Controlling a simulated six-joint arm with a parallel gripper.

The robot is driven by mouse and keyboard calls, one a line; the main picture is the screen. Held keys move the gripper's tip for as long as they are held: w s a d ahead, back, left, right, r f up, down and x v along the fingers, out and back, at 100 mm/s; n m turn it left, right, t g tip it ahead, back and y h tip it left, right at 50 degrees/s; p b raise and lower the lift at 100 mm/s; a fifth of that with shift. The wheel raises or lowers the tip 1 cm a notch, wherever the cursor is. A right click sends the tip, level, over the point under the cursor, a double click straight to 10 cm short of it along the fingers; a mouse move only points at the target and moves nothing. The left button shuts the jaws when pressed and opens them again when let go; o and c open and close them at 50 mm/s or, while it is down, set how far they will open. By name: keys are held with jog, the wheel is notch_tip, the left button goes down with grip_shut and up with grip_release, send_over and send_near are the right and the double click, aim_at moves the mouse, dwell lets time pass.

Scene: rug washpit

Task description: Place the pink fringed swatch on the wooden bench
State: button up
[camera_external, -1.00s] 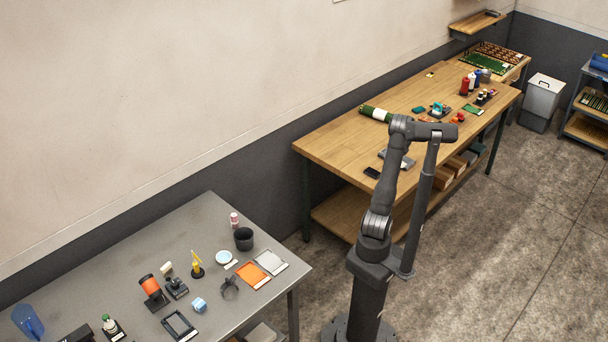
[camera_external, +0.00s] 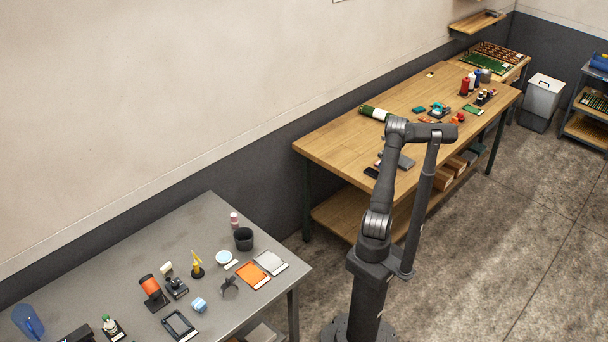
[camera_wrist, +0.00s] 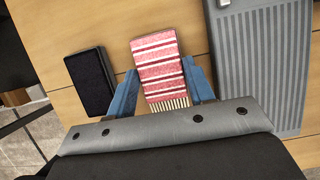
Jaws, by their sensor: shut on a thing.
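The pink fringed swatch (camera_wrist: 158,62), striped pink and white with a pale fringe at its near end, lies between the blue fingers of my gripper (camera_wrist: 161,90) in the wrist view. My gripper is shut on it. The wooden bench (camera_external: 335,143) has a light brown top and dark legs. Its wood surface shows behind the swatch in the wrist view (camera_wrist: 118,25). I cannot tell whether the swatch touches the bench top. In the external view my arm hides the swatch and my gripper.
A black flat block (camera_wrist: 90,82) lies just left of the swatch, and a grey ribbed object (camera_wrist: 262,65) just right. A green and white roll (camera_external: 375,113) lies toward the bench's back edge. The bench's left end is clear. A grey table (camera_external: 120,255) with several objects stands at lower left.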

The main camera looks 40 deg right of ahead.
jog(key=shift+f, duration=0.15)
jog(key=o, duration=1)
jog(key=shift+c, duration=0.2)
jog(key=v, duration=1.2)
